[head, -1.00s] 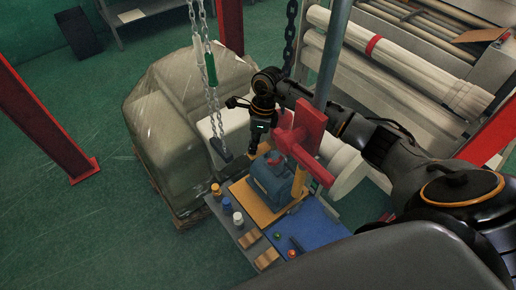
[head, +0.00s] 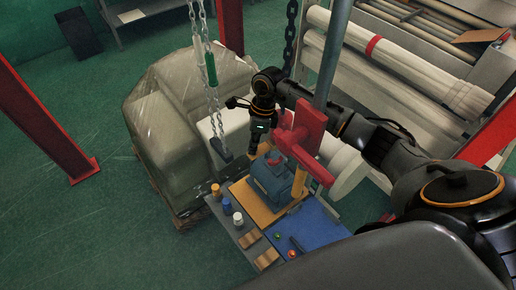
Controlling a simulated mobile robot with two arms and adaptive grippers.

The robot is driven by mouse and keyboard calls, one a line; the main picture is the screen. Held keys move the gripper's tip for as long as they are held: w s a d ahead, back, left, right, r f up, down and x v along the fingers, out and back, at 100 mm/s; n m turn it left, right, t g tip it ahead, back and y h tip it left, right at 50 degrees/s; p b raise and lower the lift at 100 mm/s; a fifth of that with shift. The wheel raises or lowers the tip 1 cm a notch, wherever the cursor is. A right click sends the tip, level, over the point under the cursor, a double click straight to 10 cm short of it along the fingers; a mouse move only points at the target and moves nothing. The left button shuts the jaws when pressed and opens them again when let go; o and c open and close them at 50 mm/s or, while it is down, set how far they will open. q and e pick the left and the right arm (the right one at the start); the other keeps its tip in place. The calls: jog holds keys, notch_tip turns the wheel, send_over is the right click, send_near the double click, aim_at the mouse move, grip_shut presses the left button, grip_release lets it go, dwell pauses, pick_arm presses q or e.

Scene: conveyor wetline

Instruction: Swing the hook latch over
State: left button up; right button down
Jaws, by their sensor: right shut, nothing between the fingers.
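My right gripper (head: 252,151) points down at the end of my right arm, which comes in from the right. It is shut and empty, above and a little left of a blue machine (head: 271,184) on a yellow base. A red bracket (head: 304,134) is fixed to a grey upright pole just right of the gripper. I cannot make out the hook latch for certain; it may be small or hidden by my arm. My left gripper is not in view.
A chain with a green sleeve (head: 211,68) hangs left of the gripper, ending in a dark block (head: 220,150). Wrapped bales (head: 165,135) stand behind. Small bottles (head: 227,205) and a blue panel (head: 312,228) are in front. Open floor (head: 90,235) lies to the left.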

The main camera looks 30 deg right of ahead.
jog(key=shift+f, duration=0.15)
jog(key=shift+a+f+b, duration=0.1)
jog(key=shift+f+b, duration=0.25)
jog(key=shift+b, duration=0.15)
jog(key=shift+b+x, duration=1.15)
jog(key=shift+x, duration=0.1)
jog(key=shift+p+v, duration=0.9)
jog(key=shift+v, duration=1.15)
jog(key=v, duration=1.1)
jog(key=shift+r, duration=0.4)
